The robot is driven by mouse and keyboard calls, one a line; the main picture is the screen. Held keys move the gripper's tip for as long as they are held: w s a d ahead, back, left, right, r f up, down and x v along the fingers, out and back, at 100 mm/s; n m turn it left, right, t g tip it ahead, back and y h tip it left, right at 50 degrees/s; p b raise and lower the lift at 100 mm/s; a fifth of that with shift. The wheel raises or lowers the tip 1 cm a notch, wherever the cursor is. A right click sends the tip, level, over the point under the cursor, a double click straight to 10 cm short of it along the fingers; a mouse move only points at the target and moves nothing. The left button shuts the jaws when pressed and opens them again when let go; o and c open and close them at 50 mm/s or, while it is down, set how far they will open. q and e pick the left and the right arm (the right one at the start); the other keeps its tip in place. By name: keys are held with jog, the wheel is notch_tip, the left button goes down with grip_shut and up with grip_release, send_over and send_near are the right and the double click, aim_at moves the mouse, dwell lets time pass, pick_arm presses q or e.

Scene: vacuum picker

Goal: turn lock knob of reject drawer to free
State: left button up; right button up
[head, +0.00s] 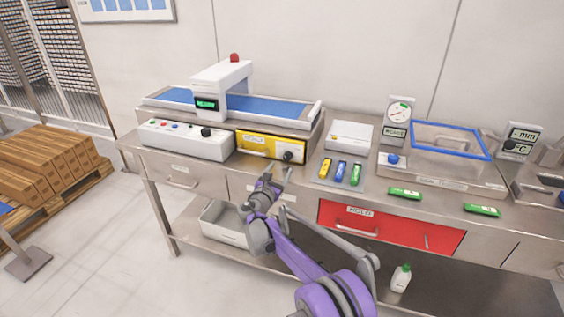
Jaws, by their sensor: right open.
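The yellow drawer (270,146), apparently the reject drawer, is shut under the right end of the conveyor machine. Its small label is too small to read. A pale bar handle (252,153) is on its left part and a black lock knob (288,156) is at its lower right. Which way the knob is turned is too small to tell. My right gripper (277,172) is open and empty, just in front of and below the knob, apparently apart from it. My left gripper is not in view.
A white control box (187,140) with buttons stands left of the yellow drawer. A tray of yellow, blue and green items (341,171) lies to its right. A red HOLD drawer (390,231) is below the bench top (300,182). A white bottle (401,279) stands on the lower shelf.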

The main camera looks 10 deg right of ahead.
aim_at(287, 159)
jog(key=x, duration=0.6)
grip_shut()
